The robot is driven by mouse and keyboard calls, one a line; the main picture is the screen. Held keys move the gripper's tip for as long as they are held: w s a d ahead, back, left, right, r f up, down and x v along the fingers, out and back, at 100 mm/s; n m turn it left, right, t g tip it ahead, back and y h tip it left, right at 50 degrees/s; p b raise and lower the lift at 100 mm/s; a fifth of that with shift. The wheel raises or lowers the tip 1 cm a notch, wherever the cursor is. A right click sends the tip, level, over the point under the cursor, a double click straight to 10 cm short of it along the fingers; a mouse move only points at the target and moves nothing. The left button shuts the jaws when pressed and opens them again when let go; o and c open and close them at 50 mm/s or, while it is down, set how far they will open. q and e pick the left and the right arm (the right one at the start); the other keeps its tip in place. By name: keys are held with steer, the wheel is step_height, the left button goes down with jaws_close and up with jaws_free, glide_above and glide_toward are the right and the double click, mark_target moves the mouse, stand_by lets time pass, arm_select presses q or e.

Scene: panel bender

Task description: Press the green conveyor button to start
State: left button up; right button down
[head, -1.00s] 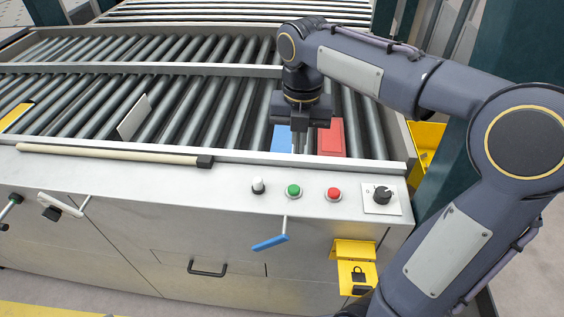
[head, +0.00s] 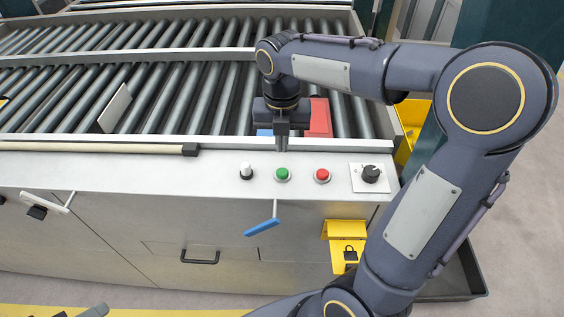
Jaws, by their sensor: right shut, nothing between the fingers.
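The green button (head: 282,174) sits on the pale metal control ledge (head: 215,177), between a white-topped switch (head: 246,170) and a red button (head: 323,176). My right gripper (head: 282,148) points down with its fingers closed and empty. In the picture its tips are just above and behind the green button, at the ledge's back edge. They look apart from the button, but their height over it is hard to judge. A dark sliver at the bottom left edge may be part of my left gripper; its fingers cannot be made out.
A black rotary knob (head: 371,174) is at the ledge's right end. A blue handle (head: 262,227) and yellow lock bracket (head: 345,240) stick out from the front. Behind lie rollers, a red block (head: 319,117) and a pale rod (head: 95,148) on the left.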

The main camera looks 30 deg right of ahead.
mark_target(282, 172)
step_height(282, 172, down, 8)
steer(key=shift+r, duration=0.2)
